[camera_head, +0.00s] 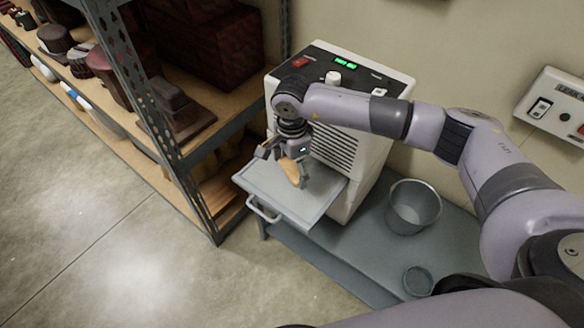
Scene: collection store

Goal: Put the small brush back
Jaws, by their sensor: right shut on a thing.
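My right gripper (287,153) points down over the grey pull-out tray (322,204) at the front of a white machine. It is shut on a small tan-brown thing, which looks like the small brush (291,170). The brush hangs below the fingers, close above or touching the tray; I cannot tell which. The fingers and wrist hide its upper part. My left gripper is not in view.
The white machine (371,150) has a red switch and a green display. A grey bucket (414,208) and a small round dish (417,281) stand on the low grey platform (335,262). A metal shelf rack (170,150) with hats and boxes stands close left. Floor at left is clear.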

